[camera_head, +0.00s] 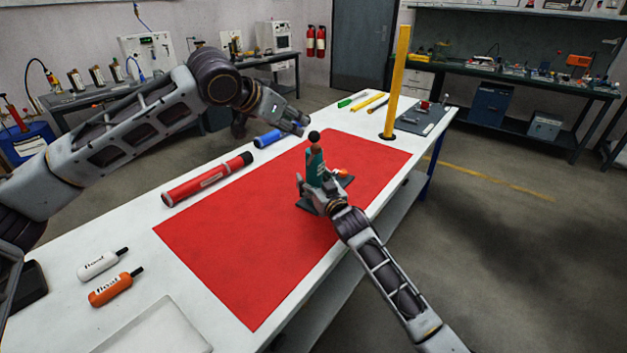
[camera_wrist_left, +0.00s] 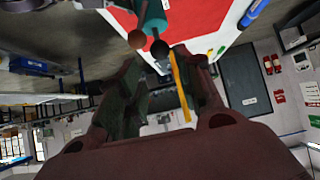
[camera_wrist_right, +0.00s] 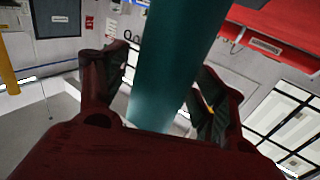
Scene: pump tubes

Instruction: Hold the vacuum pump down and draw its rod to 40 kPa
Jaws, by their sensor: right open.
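The vacuum pump (camera_head: 316,166) stands upright on the red mat (camera_head: 240,235), with a teal barrel and a black knob (camera_head: 314,136) on top. A dark base plate (camera_head: 346,181) shows at its foot. My right gripper (camera_head: 310,182) is open, with its fingers on either side of the barrel, which fills the middle of the right wrist view (camera_wrist_right: 172,60). Whether they touch it is unclear. My left gripper (camera_head: 303,122) is above and beside the knob. In the left wrist view its fingers are apart and empty, with the knob (camera_wrist_left: 160,49) beyond them. No pressure reading is legible.
A red cylinder (camera_head: 207,179) and a blue one (camera_head: 278,136) lie along the table's far edge. A yellow post (camera_head: 397,80) stands beyond the mat. The mat's near part is clear.

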